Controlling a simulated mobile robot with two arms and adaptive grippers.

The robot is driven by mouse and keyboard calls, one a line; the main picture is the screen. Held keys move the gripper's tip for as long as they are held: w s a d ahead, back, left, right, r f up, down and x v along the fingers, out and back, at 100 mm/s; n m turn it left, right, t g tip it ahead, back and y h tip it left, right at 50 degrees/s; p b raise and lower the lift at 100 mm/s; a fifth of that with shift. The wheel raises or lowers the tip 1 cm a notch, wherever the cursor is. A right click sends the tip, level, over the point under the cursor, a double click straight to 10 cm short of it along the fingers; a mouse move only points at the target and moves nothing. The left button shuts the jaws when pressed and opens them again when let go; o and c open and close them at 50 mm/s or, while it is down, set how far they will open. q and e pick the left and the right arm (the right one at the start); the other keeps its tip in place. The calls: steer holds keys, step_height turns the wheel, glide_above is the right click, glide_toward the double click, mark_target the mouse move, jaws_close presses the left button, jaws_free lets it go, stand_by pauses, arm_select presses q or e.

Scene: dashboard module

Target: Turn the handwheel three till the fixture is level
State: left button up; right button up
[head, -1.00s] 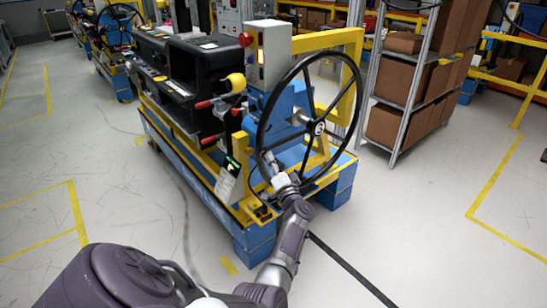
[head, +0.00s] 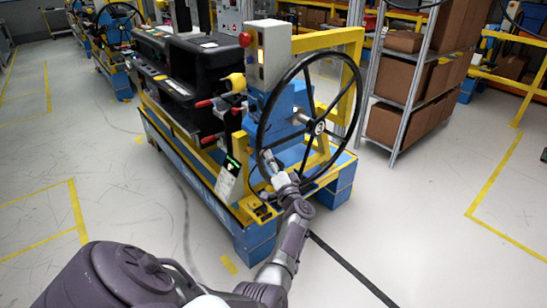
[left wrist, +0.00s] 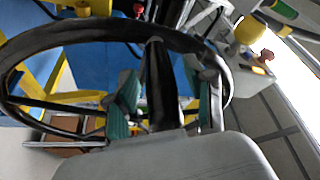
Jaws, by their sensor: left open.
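The black handwheel (head: 315,127) stands upright on the near end of the blue and yellow dashboard stand. My left gripper (head: 267,160) is at the lower left of the wheel. In the left wrist view my left gripper (left wrist: 165,98) is open, its green-padded fingers on either side of a dark bar that looks like a spoke, inside the curved rim (left wrist: 60,38). I cannot tell whether a finger touches it. The black dashboard module (head: 190,62) sits on the stand. My right gripper is out of view.
A grey control box (head: 268,52) with a red button stands behind the wheel. Red-tipped handles (head: 207,103) and a yellow knob (head: 236,82) stick out to its left. A shelf of brown boxes (head: 392,125) stands at right. The floor in front is clear.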

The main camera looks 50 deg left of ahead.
arm_select(q)
steer(key=v, duration=0.7)
steer(key=shift+d, duration=0.2)
